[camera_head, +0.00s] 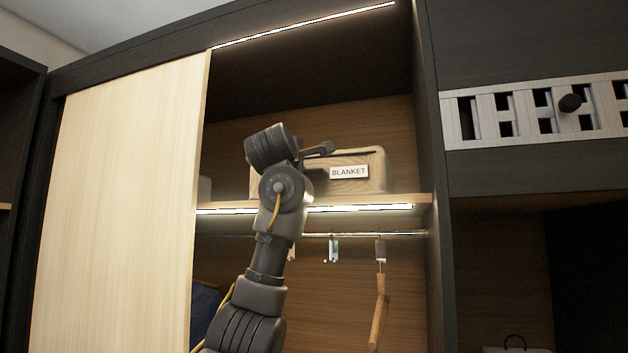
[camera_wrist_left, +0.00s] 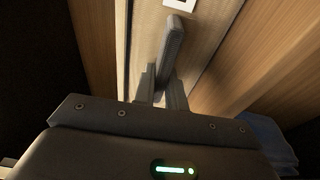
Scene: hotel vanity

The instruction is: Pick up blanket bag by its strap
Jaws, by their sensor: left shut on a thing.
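The blanket bag (camera_head: 365,172) is a tan box-shaped bag with a white "BLANKET" label on its front. It sits on the lit upper shelf of the open wardrobe, and my left arm hides part of its left side. My left gripper (camera_head: 322,160) is at the bag's front, just left of the label, shut on the strap. In the left wrist view the dark fingers (camera_wrist_left: 165,80) lie against the tan bag front (camera_wrist_left: 148,20), with the label at the top edge. My right gripper is out of view.
The lit shelf edge (camera_head: 350,209) runs under the bag. Below it a rail holds hangers, one with a wooden hanger (camera_head: 380,310). A pale sliding door (camera_head: 120,200) covers the left side, and a dark upright panel (camera_head: 432,180) bounds the right.

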